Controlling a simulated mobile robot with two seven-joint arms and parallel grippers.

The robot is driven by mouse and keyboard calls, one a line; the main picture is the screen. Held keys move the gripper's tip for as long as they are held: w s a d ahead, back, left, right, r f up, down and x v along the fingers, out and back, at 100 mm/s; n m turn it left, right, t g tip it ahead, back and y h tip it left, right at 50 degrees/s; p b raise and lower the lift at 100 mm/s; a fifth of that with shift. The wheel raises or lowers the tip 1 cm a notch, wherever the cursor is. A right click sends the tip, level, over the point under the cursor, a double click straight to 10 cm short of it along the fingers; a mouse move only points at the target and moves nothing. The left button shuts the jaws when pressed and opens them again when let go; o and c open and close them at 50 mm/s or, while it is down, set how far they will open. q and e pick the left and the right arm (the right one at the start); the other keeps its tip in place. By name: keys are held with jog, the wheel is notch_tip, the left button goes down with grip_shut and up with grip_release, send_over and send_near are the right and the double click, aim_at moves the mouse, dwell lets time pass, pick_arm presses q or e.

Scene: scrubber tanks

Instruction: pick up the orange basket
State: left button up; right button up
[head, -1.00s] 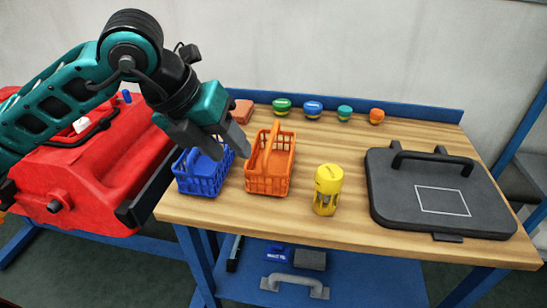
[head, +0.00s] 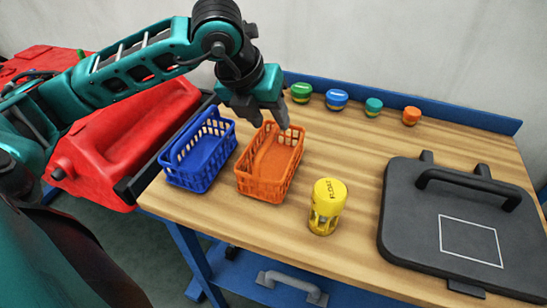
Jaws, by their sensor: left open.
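The orange basket (head: 265,185) stands upright on the wooden workbench, between a blue basket (head: 198,160) on its left and a yellow canister (head: 327,207) on its right. Its handle now lies low across the top. My left gripper (head: 269,122) is open, with its fingers pointing down over the back part of the orange basket. The fingertips overlap the basket's far rim in the picture; I cannot tell whether they touch it. Nothing is seen held. My right gripper is not in view.
A black case (head: 464,215) with a handle lies at the right of the wooden workbench (head: 350,262). A red machine (head: 130,135) stands at the left. Bare wood lies between canister and case.

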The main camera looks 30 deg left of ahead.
aim_at(273, 130)
pick_arm(q)
jog(key=x, duration=0.6)
jog(key=shift+s+f, duration=0.15)
jog(key=shift+f, duration=0.2)
jog(key=shift+f+b, duration=0.2)
jog(key=shift+b, duration=0.3)
dwell(0.5)
grip_shut()
